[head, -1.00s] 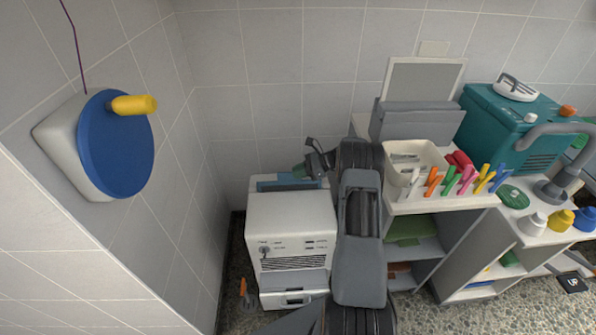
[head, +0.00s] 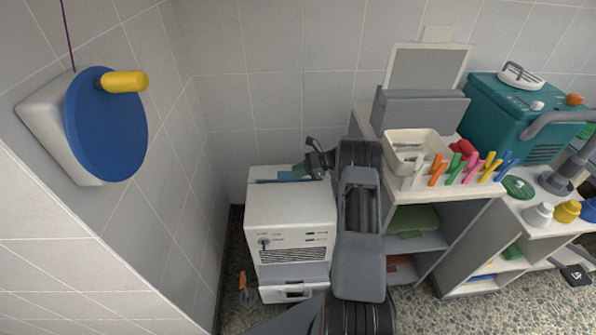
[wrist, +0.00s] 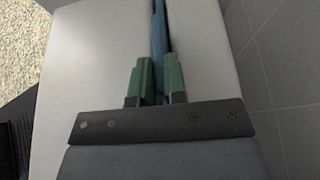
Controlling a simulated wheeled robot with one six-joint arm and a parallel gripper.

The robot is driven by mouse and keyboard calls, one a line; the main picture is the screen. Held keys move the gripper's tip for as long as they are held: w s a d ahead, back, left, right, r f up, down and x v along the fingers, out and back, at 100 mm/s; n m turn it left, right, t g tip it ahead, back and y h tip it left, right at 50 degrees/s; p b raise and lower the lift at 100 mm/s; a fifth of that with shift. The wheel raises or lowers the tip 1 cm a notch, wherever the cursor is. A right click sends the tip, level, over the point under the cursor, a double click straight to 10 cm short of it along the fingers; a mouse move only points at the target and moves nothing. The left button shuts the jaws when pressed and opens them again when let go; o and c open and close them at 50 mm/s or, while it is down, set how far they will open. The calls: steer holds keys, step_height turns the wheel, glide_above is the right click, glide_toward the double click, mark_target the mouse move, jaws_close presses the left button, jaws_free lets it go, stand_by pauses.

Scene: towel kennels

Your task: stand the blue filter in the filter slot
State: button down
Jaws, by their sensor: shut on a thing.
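The blue filter shows in the wrist view (wrist: 159,50) as a thin blue edge between the green fingertips of my gripper (wrist: 158,78). My gripper is shut on it. In the head view only a low blue strip of the filter (head: 274,181) shows at the top of the white machine (head: 290,215), beside my gripper (head: 305,170). The filter slot appears as a dark narrow line in the white top in the wrist view (wrist: 157,8), in line with the filter. The filter's lower part is hidden, so its depth in the slot cannot be told.
A tiled wall with a blue disc and yellow handle (head: 105,125) is at the left. To the right stands a shelf unit (head: 440,195) with a white bin (head: 416,160) and several coloured clips. A grey tiled wall is close to the machine in the wrist view.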

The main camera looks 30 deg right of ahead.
steer(key=c, duration=1.1)
jaws_free()
step_height(320, 180, up, 4)
steer(key=shift+s+r+p, duration=0.1)
steer(key=shift+s+p, duration=0.05)
steer(key=shift+p, duration=0.75)
steer(key=s+a+r+p, duration=0.3)
steer(key=s+r, duration=0.5)
steer(key=s, duration=0.5)
steer(key=shift+a+r+p, duration=0.3)
steer(key=shift+r+p, duration=0.1)
